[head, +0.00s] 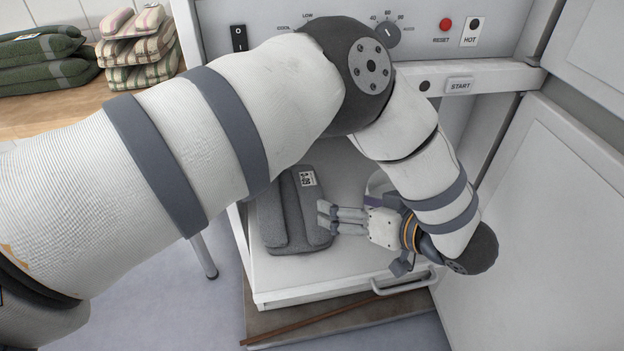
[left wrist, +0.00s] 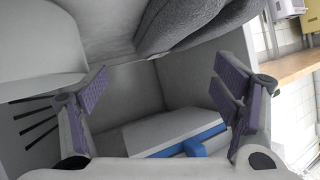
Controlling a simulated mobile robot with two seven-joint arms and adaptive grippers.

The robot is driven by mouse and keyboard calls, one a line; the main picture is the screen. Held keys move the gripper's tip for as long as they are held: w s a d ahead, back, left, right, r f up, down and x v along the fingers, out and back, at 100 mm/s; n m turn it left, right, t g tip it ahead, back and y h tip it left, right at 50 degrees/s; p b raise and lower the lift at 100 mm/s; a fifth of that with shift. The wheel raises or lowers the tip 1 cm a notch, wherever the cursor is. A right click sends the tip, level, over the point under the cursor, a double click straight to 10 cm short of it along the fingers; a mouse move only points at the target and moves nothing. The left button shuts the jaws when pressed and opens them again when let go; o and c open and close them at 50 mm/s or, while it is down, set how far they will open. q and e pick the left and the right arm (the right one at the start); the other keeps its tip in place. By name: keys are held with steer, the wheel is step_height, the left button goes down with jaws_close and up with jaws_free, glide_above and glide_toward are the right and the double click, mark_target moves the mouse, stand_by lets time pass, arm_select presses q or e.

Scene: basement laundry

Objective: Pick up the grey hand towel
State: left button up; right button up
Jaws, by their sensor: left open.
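The grey hand towel (head: 285,222) lies folded, with a white printed label, on the white pull-out surface below the control panel. My left arm crosses in front and hides part of its upper left. My left gripper (head: 328,215) is to the right of the towel, its fingers pointing left at the towel's right edge. In the left wrist view the two fingers of this gripper (left wrist: 160,105) are wide apart with nothing between them. Grey cloth (left wrist: 190,25) shows above and beyond them there. I cannot tell whether a finger touches the towel. My right gripper is not in view.
A pale round object (head: 378,186) with a purple edge is partly hidden behind the gripper. A metal handle (head: 402,286) is on the front edge. White panels close in the right side. Green towels (head: 40,65) and striped towels (head: 140,50) are stacked on a wooden counter.

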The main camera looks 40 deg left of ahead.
mark_target(317, 194)
arm_select(q)
steer(key=b+x, duration=0.1)
steer(key=x, duration=0.5)
steer(key=shift+s+a, duration=0.15)
steer(key=x, duration=0.4)
steer(key=b+x, duration=0.1)
steer(key=x, duration=0.1)
steer(key=shift+w+a+r, duration=0.1)
steer(key=shift+w+r, duration=0.15)
steer(key=shift+r, duration=0.05)
steer(key=c, duration=1.6)
